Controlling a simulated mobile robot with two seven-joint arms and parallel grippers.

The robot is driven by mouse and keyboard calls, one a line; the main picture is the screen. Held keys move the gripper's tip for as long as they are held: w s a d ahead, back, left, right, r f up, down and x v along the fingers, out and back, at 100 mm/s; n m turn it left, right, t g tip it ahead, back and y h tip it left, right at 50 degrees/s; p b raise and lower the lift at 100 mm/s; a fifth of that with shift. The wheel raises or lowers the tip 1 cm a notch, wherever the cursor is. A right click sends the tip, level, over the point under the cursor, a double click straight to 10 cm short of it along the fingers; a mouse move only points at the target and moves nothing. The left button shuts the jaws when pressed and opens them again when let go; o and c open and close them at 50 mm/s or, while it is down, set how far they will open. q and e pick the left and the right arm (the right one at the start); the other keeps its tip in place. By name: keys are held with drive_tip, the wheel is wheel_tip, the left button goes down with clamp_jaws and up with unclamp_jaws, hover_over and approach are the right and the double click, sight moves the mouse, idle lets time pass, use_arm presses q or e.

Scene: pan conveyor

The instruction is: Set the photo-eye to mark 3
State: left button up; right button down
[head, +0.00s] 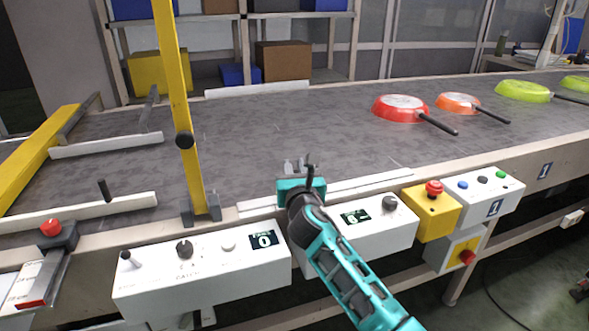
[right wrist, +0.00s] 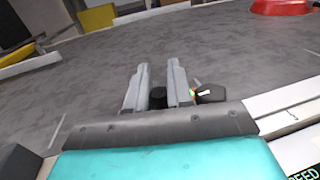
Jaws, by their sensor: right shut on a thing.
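My right gripper (head: 297,166) reaches over the near edge of the conveyor and also shows in the right wrist view (right wrist: 157,88). Its two grey fingers are shut on a short black knob (right wrist: 157,98). Just right of the fingers is a small dark housing with coloured spots (right wrist: 209,93), which looks like the photo-eye; part of it shows in the head view as a dark upright piece (head: 311,173). A pale rail (head: 370,184) runs along the edge on both sides of the gripper. I cannot read any marks; my gripper covers this stretch. My left gripper is not in view.
Red (head: 400,108), orange (head: 457,102) and green (head: 522,91) pans lie on the belt (head: 270,135) at right. A yellow post (head: 180,110) stands left of my gripper. Control boxes (head: 200,275) line the front, with a yellow stop-button box (head: 430,213) at right.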

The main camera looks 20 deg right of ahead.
drive_tip(key=d+p, duration=0.2)
drive_tip(key=d, duration=0.3)
drive_tip(key=shift+d+r+p, duration=0.15)
drive_tip(key=shift+r+p, duration=0.05)
drive_tip(key=shift+p, duration=0.2)
drive_tip(key=d, duration=0.4)
drive_tip(key=shift+w+d+f+p, duration=0.15)
drive_tip(key=shift+d+f+p, duration=0.05)
drive_tip(key=shift+p, duration=0.2)
drive_tip(key=shift+d, duration=0.2)
drive_tip(key=c, duration=1.4)
unclamp_jaws()
drive_tip(key=shift+f, duration=0.1)
